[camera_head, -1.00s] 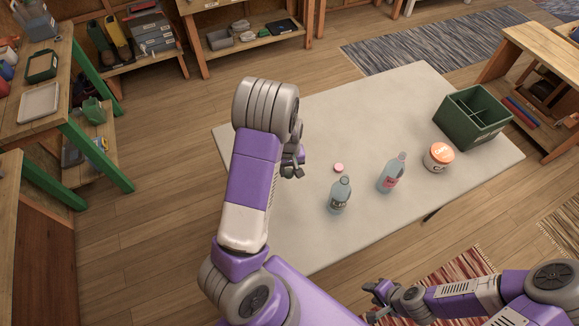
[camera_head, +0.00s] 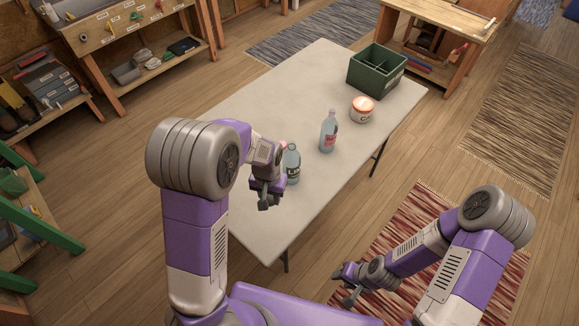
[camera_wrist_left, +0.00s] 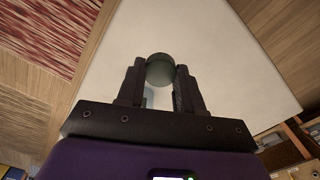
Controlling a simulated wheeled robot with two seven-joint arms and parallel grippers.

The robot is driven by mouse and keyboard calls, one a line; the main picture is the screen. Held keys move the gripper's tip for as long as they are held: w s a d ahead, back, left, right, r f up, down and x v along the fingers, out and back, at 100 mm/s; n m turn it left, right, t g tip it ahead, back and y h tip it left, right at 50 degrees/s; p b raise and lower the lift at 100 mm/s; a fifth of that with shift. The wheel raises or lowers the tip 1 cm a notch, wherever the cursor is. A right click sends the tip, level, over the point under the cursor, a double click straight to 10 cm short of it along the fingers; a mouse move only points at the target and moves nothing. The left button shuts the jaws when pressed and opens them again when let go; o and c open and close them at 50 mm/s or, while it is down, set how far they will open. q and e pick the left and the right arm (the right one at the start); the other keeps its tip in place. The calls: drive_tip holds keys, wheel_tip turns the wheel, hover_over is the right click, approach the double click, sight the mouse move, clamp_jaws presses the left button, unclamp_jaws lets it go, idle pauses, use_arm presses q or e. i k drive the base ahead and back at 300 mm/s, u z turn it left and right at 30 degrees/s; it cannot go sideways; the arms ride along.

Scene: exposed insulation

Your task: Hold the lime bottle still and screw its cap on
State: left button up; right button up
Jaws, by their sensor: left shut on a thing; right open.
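A clear bottle with a dark label (camera_head: 292,166) stands upright on the table, just right of my left gripper; I cannot read its label. A second clear bottle with a red label (camera_head: 328,132) stands farther right. A small pink cap (camera_head: 283,145) lies behind the first bottle, partly hidden. My left gripper (camera_head: 264,203) is above the table's near left part. In the left wrist view its fingers (camera_wrist_left: 160,88) are shut on a small, round, dark green cap-like thing (camera_wrist_left: 160,69). My right gripper (camera_head: 347,286) is open and empty, low, off the table's near side.
A white jar with an orange lid (camera_head: 362,109) and a green divided crate (camera_head: 375,72) stand toward the table's far right end. The pale table (camera_head: 275,225) is clear at its near end. Shelves and a workbench (camera_head: 440,32) stand around it.

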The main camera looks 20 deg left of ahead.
sight(291, 158)
drive_tip(key=z, duration=2.1)
drive_tip(key=k, duration=1.5)
drive_tip(key=u, duration=2.25)
drive_tip(key=i, duration=0.5)
